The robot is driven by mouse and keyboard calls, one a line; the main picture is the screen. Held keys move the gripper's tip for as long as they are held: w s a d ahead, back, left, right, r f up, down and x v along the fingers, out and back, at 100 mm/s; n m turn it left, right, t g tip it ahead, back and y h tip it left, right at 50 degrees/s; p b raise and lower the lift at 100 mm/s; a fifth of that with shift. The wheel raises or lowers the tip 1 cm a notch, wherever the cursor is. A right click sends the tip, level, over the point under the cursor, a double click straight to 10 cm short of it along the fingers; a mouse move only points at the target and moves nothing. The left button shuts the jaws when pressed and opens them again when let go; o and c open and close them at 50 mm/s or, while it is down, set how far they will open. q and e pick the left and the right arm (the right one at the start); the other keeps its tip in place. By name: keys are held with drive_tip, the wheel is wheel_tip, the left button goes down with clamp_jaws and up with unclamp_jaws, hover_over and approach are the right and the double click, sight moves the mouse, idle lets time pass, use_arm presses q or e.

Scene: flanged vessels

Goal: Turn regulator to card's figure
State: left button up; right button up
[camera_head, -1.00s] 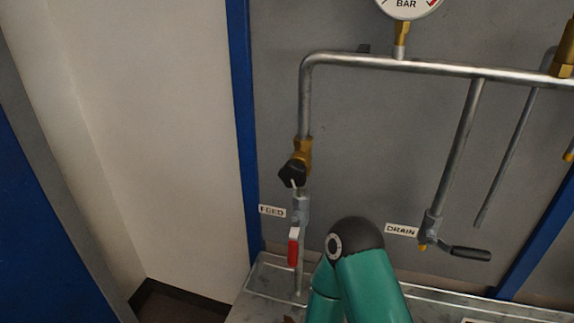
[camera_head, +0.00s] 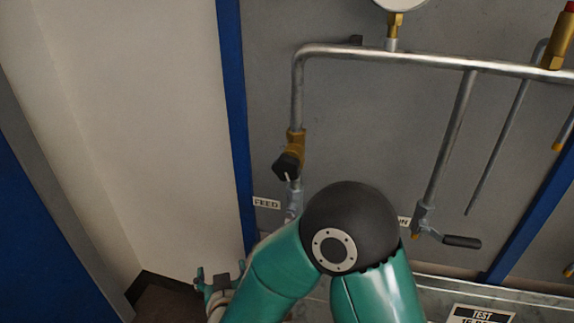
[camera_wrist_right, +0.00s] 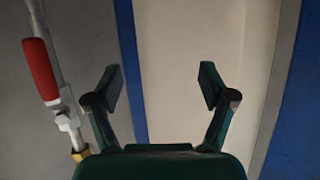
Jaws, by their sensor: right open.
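The brass regulator (camera_head: 296,140) with its black knob (camera_head: 287,165) sits on the vertical pipe at the left in the head view. The pressure gauge (camera_head: 400,3) is cut off by the top edge. A card (camera_head: 482,314) reading "TEST" lies at the bottom right; its lower line is cut off. My right gripper (camera_head: 219,275) is low at the left, below and left of the knob, partly behind my arm. In the wrist view the right gripper (camera_wrist_right: 162,85) is open and empty, with a red lever (camera_wrist_right: 40,68) to its left. My left gripper is not in view.
My teal arm hides the lower feed pipe beside the FEED label (camera_head: 266,203). The drain valve's black lever (camera_head: 461,241) sticks out at the right. A horizontal pipe (camera_head: 430,61) runs above. A blue post (camera_head: 232,110) stands left of the regulator.

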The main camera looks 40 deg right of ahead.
drive_tip(key=s+d+r+m+t+h, duration=0.1)
drive_tip(key=s+r+m+h, duration=0.15)
drive_tip(key=r, duration=0.55)
drive_tip(key=s+d+r+m+h, duration=0.1)
drive_tip(key=s+r+h, duration=0.2)
drive_tip(key=r, duration=0.4)
drive_tip(key=m+g+h, duration=0.2)
drive_tip(key=m+h, duration=0.1)
drive_tip(key=h, duration=0.1)
approach(285, 173)
drive_tip(key=shift+n, duration=0.35)
drive_tip(key=p+x, duration=0.4)
drive_tip(key=x, duration=0.7)
drive_tip(key=shift+d, duration=0.1)
